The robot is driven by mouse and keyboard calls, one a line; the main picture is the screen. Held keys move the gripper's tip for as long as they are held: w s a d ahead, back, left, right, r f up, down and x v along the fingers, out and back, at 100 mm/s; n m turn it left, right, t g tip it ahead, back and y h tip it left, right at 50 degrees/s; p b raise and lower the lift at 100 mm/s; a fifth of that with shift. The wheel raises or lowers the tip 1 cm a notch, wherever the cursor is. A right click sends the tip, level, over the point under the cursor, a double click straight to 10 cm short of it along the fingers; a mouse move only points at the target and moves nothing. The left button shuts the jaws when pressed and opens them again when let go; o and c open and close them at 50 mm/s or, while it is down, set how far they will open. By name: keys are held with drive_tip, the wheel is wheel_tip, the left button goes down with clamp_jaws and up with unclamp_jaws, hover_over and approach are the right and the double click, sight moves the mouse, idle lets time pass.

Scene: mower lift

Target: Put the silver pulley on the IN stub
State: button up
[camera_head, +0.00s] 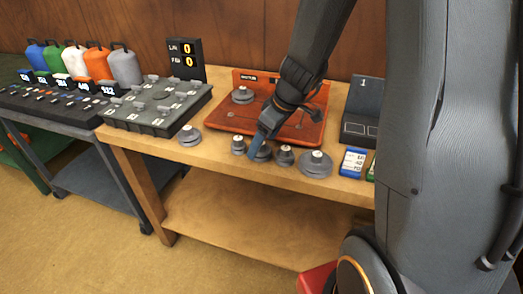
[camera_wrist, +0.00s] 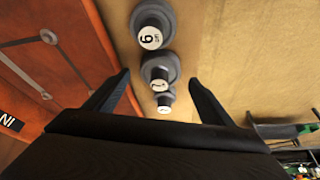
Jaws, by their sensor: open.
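Several grey, stepped pulleys with white top labels stand in a row along the bench front: one at left (camera_head: 190,136), a small one (camera_head: 238,145), another small one (camera_head: 285,156) and a wide one (camera_head: 316,164). One more is partly hidden behind my gripper (camera_head: 256,147). I cannot tell which is the silver pulley. In the wrist view, a labelled pulley (camera_wrist: 150,32), a second pulley (camera_wrist: 160,70) and a third (camera_wrist: 165,101) line up between and beyond my open, empty fingers. The red board carries an IN label (camera_wrist: 11,122); I cannot clearly make out its stub.
A pulley (camera_head: 242,95) sits on the red board (camera_head: 222,114). Coloured jugs (camera_head: 98,56) stand on the left cart.

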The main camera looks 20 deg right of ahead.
drive_tip(key=shift+x, duration=1.3)
drive_tip(key=c, duration=1.5)
